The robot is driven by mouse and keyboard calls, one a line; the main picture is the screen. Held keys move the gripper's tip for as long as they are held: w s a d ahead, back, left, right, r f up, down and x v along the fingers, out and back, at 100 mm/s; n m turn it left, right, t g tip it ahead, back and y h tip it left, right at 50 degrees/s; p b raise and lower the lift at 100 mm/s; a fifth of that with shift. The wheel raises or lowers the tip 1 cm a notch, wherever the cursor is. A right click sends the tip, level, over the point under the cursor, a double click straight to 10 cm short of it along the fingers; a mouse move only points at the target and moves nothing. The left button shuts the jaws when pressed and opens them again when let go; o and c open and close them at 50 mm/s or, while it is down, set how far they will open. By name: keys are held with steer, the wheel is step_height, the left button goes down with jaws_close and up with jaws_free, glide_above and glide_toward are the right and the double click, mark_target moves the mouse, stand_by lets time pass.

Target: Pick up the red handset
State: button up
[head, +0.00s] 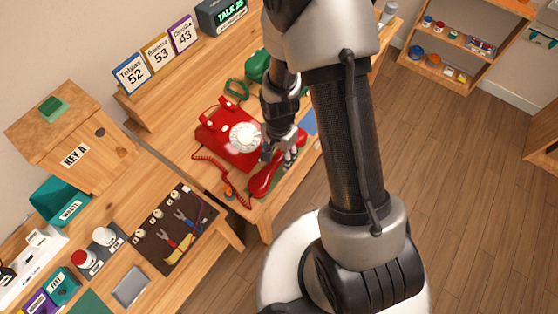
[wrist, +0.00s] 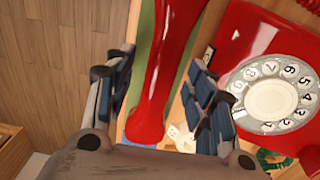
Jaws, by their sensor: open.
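The red handset (head: 265,179) lies off its cradle on the wooden table (head: 177,150), in front of the red dial phone (head: 223,137). A coiled red cord (head: 208,167) runs beside the phone. In the wrist view the handset (wrist: 160,65) runs lengthwise between the two fingers of my gripper (wrist: 160,95). The fingers are apart, with one on each side of the handset's grip, and a gap shows on both sides. In the head view my gripper (head: 283,152) is over the handset's upper right part and hides some of it. The phone's white dial (wrist: 272,95) is right of the fingers in the wrist view.
A green phone (head: 257,66) stands behind the red one. Signs (head: 130,73) stand on the back shelf. A tool board (head: 173,228) lies at the lower left, near a wooden key box (head: 80,155). The floor (head: 460,170) to the right is clear.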

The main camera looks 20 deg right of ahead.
steer(key=shift+f, duration=0.95)
steer(key=shift+r, duration=0.1)
jaws_close()
